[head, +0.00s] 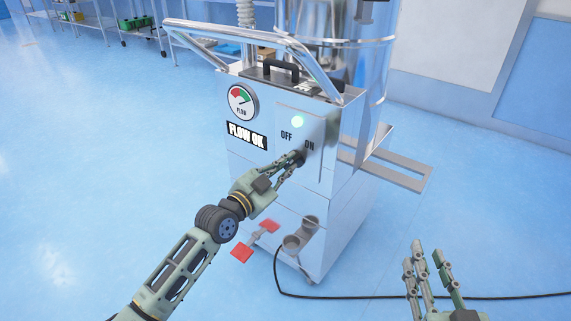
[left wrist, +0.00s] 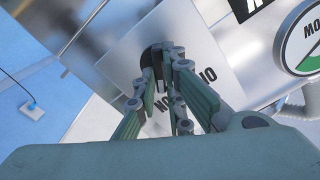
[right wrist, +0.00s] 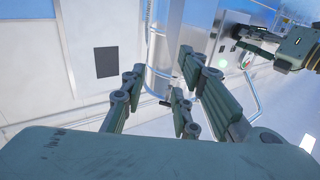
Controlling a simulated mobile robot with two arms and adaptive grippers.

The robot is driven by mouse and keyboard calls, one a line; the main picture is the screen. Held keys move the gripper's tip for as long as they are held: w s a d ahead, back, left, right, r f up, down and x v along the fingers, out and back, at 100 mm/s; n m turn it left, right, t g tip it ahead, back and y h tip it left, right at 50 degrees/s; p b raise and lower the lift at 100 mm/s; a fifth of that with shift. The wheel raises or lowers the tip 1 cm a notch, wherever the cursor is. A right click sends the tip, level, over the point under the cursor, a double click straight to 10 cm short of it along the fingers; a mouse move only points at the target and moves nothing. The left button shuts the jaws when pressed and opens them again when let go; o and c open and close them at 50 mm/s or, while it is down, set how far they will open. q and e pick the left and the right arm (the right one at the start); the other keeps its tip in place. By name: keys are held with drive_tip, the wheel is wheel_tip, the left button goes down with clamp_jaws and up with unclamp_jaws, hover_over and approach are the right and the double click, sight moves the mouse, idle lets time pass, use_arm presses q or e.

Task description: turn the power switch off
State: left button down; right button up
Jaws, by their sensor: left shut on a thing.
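The power switch is a dark round knob (left wrist: 153,54) on the machine's front panel, below the OFF and ON labels (head: 297,140). My left gripper (head: 293,162) reaches up to the panel and is shut on the knob. In the left wrist view its fingers (left wrist: 168,72) close around the knob and hide most of it, so I cannot tell which label it points to. A pale green lamp (head: 297,121) glows above the labels. My right gripper (head: 430,268) is open and empty, low at the right, away from the machine; its spread fingers show in the right wrist view.
A red pedal (head: 242,253) sits low in front. A black cable (head: 400,297) runs across the floor. Open blue floor lies left.

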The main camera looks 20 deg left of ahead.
use_arm(q)
drive_tip(key=n+p, duration=0.2)
drive_tip(key=n, duration=0.2)
drive_tip(key=shift+a+r+n, duration=0.1)
drive_tip(key=shift+n, duration=0.2)
drive_tip(key=shift+w+a+n+p, duration=0.1)
drive_tip(key=shift+n+p, duration=0.4)
drive_tip(key=shift+n, duration=2.2)
drive_tip(key=shift+a+n+p, duration=0.1)
drive_tip(key=shift+n+p, duration=0.4)
drive_tip(key=shift+n, duration=2.2)
use_arm(e)
drive_tip(key=s+d+f+g+h, duration=0.1)
drive_tip(key=s+d+f+g, duration=0.2)
drive_tip(key=s+f+g, duration=0.3)
drive_tip(key=s+d+f+g+h, duration=0.2)
drive_tip(key=s+f+g, duration=0.4)
drive_tip(key=f, duration=0.5)
drive_tip(key=shift+s+d+m, duration=0.4)
drive_tip(key=shift+s+d, duration=0.1)
drive_tip(key=shift+s, duration=0.3)
use_arm(q)
drive_tip(key=c, duration=1.8)
unclamp_jaws()
drive_tip(key=shift+c, duration=0.2)
